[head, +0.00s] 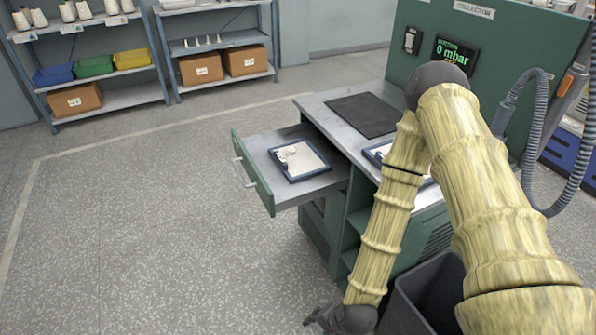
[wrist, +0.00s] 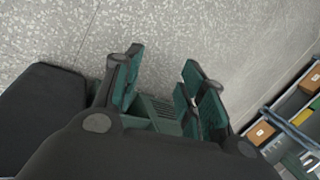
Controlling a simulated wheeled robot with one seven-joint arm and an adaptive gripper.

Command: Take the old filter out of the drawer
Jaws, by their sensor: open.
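The cabinet's drawer (head: 240,166) is pulled open to the left. A filter (head: 301,160) with a dark blue frame and a white face lies flat inside it, with a greyish clump at its upper left. A second blue-framed filter (head: 376,150) lies on the cabinet top, partly hidden by my arm. My gripper (head: 318,321) hangs low at the bottom of the head view, below and apart from the drawer and only partly visible. In the wrist view my gripper (wrist: 162,62) is open with nothing between its green-padded fingers. Neither filter shows in the wrist view.
A dark bin (head: 430,290) stands beside the cabinet, close to my gripper. A black mat (head: 362,115) lies on the cabinet top (head: 322,101). A grey hose hangs at right. Shelves (head: 108,99) with boxes stand at the back. The floor left of the drawer is clear.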

